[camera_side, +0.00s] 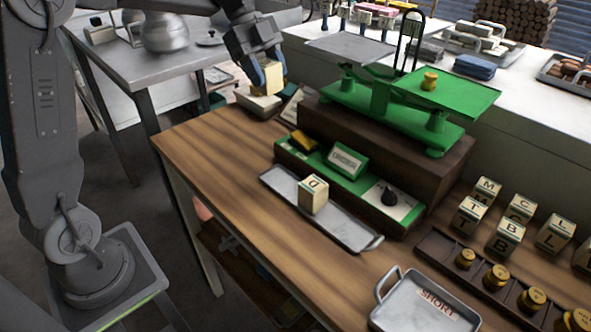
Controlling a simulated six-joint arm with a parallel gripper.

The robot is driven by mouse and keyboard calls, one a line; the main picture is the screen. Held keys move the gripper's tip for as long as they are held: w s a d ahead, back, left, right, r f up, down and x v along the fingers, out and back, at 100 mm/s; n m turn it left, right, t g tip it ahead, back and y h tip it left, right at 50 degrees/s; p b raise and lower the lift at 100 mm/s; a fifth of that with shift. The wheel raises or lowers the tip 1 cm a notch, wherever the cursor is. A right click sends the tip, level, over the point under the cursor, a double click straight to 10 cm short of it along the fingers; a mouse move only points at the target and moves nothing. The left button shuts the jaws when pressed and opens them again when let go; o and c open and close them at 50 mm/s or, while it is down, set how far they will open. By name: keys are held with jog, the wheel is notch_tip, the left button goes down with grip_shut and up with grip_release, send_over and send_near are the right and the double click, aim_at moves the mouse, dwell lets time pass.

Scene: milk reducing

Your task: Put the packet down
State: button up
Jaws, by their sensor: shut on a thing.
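My gripper (270,68) is at the upper middle, over the far left corner of the wooden table. It is shut on a small cream packet (273,80), whose top is partly hidden by the fingers.
A green balance scale (375,100) stands on a dark wooden box, with a brass weight (429,80) on its right pan. A tray marked SHORT (425,304) is at the front. Several lettered packets (506,238) and brass weights (495,276) stand at right. The table's left side is bare.

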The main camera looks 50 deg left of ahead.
jog(key=s+d+f+m+g, duration=0.2)
jog(key=s+f, duration=0.2)
jog(key=s, duration=0.2)
jog(key=s+d+f+m+g, duration=0.1)
jog(key=s+d+f+m, duration=0.2)
jog(key=s+f, duration=0.3)
jog(key=shift+y, duration=0.3)
jog(key=d+f, duration=0.1)
jog(key=d, duration=0.2)
jog(key=d+f, duration=0.2)
jog(key=d, duration=0.2)
jog(key=d+f, duration=0.2)
jog(key=d, duration=0.1)
jog(key=shift+w+d+f, duration=0.1)
jog(key=shift+d+f, duration=0.05)
jog(key=shift+d, duration=0.25)
jog(key=shift+f, duration=2.05)
jog(key=shift+f, duration=0.15)
jog(key=o, duration=1)
jog(key=shift+o, duration=0.2)
